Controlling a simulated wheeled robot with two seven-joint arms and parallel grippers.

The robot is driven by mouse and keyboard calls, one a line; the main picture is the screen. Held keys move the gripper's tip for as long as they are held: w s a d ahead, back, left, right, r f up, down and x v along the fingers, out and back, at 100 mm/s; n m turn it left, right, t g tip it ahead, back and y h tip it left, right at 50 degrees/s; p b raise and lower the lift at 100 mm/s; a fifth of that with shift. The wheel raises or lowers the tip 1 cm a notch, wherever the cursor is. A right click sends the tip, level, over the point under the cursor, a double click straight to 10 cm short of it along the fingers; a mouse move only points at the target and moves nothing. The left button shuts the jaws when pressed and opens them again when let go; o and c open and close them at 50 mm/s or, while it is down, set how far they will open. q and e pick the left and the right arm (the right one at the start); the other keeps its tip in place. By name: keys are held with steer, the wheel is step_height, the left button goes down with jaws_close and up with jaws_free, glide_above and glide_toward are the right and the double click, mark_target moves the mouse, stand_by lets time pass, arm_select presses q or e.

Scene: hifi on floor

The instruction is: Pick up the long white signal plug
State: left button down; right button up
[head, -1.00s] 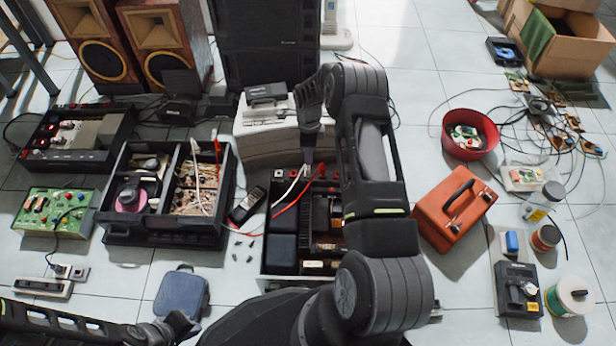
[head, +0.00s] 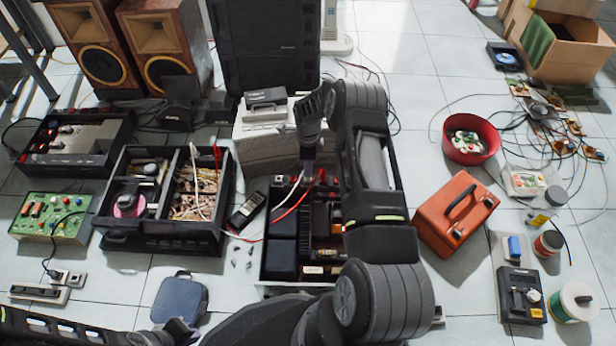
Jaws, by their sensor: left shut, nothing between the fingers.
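A slim white plug with its white lead (head: 289,190) slants at the back left edge of the open black amplifier (head: 283,222), beside a red lead (head: 292,208). My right gripper (head: 308,170) points down over that back edge, at the upper end of the white plug. Its fingertips are small and dark, so I cannot tell whether they are apart or closed on the plug. Another white lead end (head: 194,160) and a red one (head: 217,152) stick up from the black crate on the left. My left gripper (head: 178,328) is shut and empty near the blue pouch.
The black crate (head: 160,235) and a dark handset (head: 247,208) lie left of the amplifier. A beige device (head: 262,142) stands behind it. An orange toolbox (head: 455,215) and a red bowl (head: 470,148) are to the right.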

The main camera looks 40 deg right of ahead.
step_height(320, 180, down, 4)
steer(key=shift+b, duration=0.7)
steer(key=shift+c, duration=0.2)
jaws_close()
